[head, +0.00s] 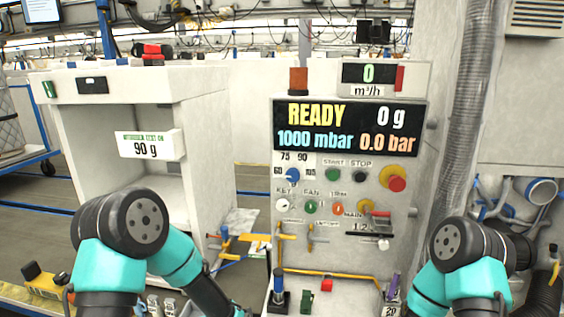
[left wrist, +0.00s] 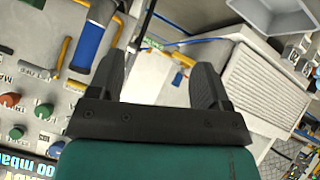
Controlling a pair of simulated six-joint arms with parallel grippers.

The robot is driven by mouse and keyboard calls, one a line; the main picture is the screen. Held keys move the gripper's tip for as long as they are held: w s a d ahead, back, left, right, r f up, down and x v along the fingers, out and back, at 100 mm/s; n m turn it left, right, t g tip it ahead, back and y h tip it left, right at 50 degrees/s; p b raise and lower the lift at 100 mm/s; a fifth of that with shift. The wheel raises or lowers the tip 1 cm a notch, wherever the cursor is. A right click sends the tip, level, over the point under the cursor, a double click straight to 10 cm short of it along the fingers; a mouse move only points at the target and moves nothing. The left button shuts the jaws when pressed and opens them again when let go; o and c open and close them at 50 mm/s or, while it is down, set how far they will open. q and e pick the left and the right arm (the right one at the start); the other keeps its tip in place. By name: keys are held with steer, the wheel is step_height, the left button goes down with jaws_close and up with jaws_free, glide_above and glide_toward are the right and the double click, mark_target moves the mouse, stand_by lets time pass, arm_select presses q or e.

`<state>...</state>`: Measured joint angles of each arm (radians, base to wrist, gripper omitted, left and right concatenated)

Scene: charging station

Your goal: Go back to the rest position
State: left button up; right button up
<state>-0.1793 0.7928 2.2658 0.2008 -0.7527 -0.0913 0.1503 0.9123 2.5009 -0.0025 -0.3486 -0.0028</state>
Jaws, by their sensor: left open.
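My left gripper (left wrist: 162,78) shows in the left wrist view with its two dark fingers spread apart and nothing between them. In the head view my left arm reaches down from the lower left toward the bottom edge, and its fingers are not visible there. My right arm stands at the lower right of the head view; its gripper is out of the picture. The charging station panel (head: 345,215) stands in the middle, with a display (head: 345,128) reading READY, 0 g, 1000 mbar and 0.0 bar.
A white open cabinet (head: 205,110) with a 90 g sign (head: 150,145) stands at the left. A vertical hose (head: 466,100) and a blue-rimmed gauge (head: 541,191) are at the right.

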arm_select(q)
steer(key=s+a+f+g, duration=0.4)
steer(key=s+f, duration=0.3)
steer(key=s, duration=0.4)
steer(key=s+a+f+g, duration=0.4)
steer(key=s+f, duration=0.3)
steer(key=s, duration=0.4)
steer(key=shift+s+a+n+g+h, duration=0.15)
steer(key=shift+a+n+g+h, duration=0.1)
steer(key=shift+n+g+h, duration=0.2)
